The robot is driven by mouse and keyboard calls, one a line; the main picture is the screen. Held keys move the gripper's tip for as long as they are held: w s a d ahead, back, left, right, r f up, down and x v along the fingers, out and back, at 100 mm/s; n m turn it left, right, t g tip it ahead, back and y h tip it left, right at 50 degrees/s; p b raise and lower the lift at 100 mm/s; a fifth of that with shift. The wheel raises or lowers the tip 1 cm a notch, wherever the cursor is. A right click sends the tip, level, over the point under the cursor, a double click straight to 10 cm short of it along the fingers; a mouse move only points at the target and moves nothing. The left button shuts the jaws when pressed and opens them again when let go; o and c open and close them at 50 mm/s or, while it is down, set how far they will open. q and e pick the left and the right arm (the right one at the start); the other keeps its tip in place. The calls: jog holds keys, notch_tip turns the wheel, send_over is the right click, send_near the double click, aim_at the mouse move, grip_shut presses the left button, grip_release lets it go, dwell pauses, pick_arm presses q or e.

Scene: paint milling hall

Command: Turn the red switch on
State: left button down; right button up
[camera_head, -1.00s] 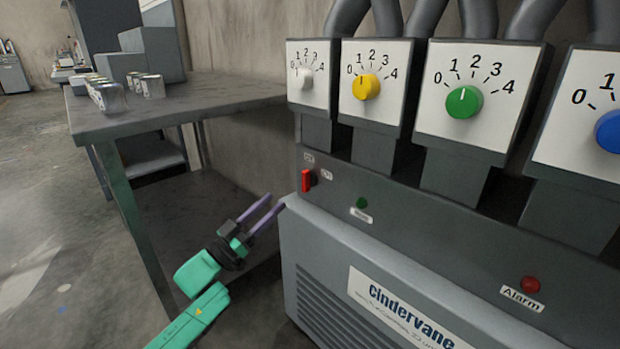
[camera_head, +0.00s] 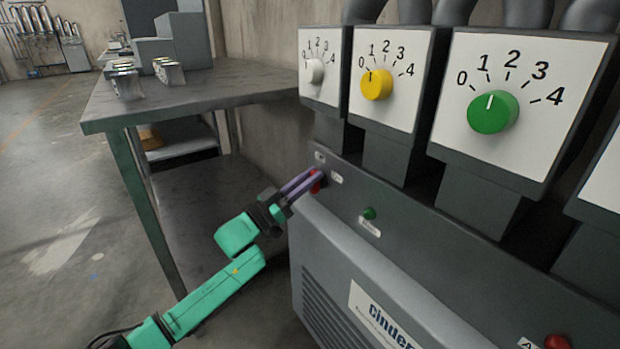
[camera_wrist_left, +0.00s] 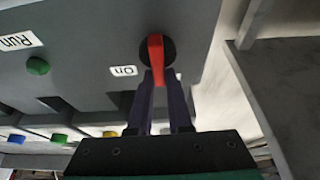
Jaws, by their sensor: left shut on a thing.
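The red switch (camera_head: 316,188) is at the left end of the machine's dark control panel (camera_head: 430,250); my fingers partly cover it in the head view. In the left wrist view the red switch (camera_wrist_left: 155,48) shows as a red lever on a round black base, beside a label reading "On" (camera_wrist_left: 123,71). My left gripper (camera_head: 311,180) has its purple fingertips at the switch, shut on its lever. In the left wrist view the left gripper (camera_wrist_left: 162,82) has one finger on each side of the lever's end. My right gripper is not in view.
A green button (camera_head: 369,213) with a label sits right of the switch. Above are white dial panels with white (camera_head: 315,71), yellow (camera_head: 377,84) and green (camera_head: 493,111) knobs. A red alarm light (camera_head: 557,342) is at lower right. A grey table (camera_head: 215,95) with metal cans stands left.

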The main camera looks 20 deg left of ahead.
pick_arm(q)
jog(key=shift+m, duration=0.5)
jog(key=m+g, duration=0.1)
jog(key=m, duration=0.1)
jog(key=m+g+h, duration=0.1)
jog(key=m, duration=0.2)
jog(key=m+g+h, duration=0.1)
jog(key=m, duration=0.1)
jog(key=shift+s+d+f+m+g, duration=0.15)
jog(key=shift+s+d+m+g, duration=0.15)
jog(key=shift+m, duration=0.1)
jog(key=shift+s+d+f+m+g+h+b, duration=0.15)
jog(key=shift+m+g, duration=0.4)
jog(key=shift+m, duration=0.55)
jog(key=shift+w+m+g+h+b, duration=0.1)
jog(key=shift+m+g, duration=0.4)
jog(key=shift+m, duration=0.6)
jog(key=shift+s+d+f+m+g+h+b, duration=0.15)
jog(key=shift+m+g, duration=0.4)
jog(key=shift+m, duration=0.55)
jog(key=shift+a, duration=0.1)
jog(key=c, duration=0.8)
grip_release()
jog(key=shift+w, duration=0.1)
jog(key=shift+c, duration=0.2)
